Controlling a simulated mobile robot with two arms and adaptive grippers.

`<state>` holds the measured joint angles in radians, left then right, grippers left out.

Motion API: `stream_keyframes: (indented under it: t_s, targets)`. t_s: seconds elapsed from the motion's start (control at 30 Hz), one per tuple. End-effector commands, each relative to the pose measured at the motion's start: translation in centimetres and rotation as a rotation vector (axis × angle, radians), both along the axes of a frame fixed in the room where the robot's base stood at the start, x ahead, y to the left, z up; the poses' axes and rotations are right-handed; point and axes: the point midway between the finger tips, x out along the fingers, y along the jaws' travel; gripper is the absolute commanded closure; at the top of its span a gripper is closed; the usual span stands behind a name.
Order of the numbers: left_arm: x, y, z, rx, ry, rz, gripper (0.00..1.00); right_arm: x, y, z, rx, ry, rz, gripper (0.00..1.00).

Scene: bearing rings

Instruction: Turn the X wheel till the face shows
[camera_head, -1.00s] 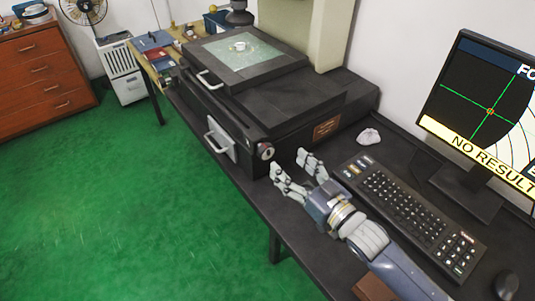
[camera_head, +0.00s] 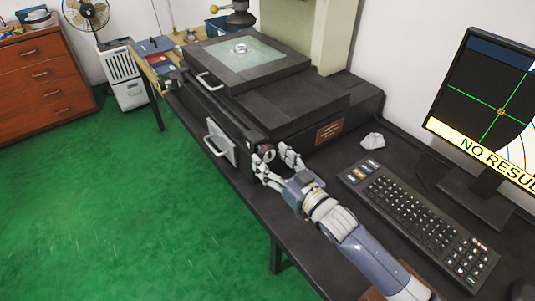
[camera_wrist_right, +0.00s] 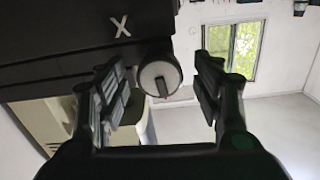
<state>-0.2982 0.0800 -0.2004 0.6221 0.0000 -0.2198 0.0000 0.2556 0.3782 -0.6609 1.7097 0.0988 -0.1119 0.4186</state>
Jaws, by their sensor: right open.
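The X wheel is a small round knob with a pale face and a dark slot. In the right wrist view the X wheel (camera_wrist_right: 160,78) sits below a white X mark (camera_wrist_right: 120,26) on the black machine. My right gripper (camera_wrist_right: 163,95) is open, its two fingers apart on either side of the wheel, with no clear contact. In the head view the right gripper (camera_head: 273,160) is at the machine's front corner, around the wheel (camera_head: 268,154), partly hiding it. The monitor (camera_head: 495,110) shows a green cross, part of a pale ringed face at its right, and a NO RESULT banner. My left gripper is not in view.
The measuring machine (camera_head: 290,115) carries a glass stage (camera_head: 235,62) with a small ring (camera_head: 241,48) on it. A handle (camera_head: 219,140) juts from its front. A keyboard (camera_head: 420,215) and a crumpled pale cloth (camera_head: 372,140) lie to the right of the gripper.

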Motion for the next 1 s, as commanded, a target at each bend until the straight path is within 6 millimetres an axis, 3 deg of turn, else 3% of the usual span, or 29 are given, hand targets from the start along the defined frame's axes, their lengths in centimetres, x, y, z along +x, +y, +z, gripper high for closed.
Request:
stream_keyframes:
  t_s: [0.2, 0.53, 0.57, 0.7, 0.77, 1.0]
  targets:
    - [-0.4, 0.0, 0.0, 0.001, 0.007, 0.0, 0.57, 1.7, 1.2, 0.0, -0.001, 0.001, 0.0, 0.39]
    - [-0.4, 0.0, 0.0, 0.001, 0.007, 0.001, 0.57, 2.0, 1.4, 0.0, 0.0, 0.0, 0.0, 0.39]
    - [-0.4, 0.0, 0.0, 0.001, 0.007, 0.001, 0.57, 2.0, 1.4, 0.0, 0.0, 0.0, 0.0, 0.41]
    - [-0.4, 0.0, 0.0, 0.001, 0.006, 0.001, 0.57, 2.0, 1.4, 0.0, 0.0, 0.0, 0.0, 0.73]
    - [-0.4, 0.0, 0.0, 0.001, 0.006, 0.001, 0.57, 2.0, 1.4, 0.0, 0.0, 0.0, 0.0, 0.84]
    - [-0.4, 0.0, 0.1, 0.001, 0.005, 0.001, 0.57, 2.0, 1.4, 0.0, -0.006, -0.004, 0.0, 0.84]
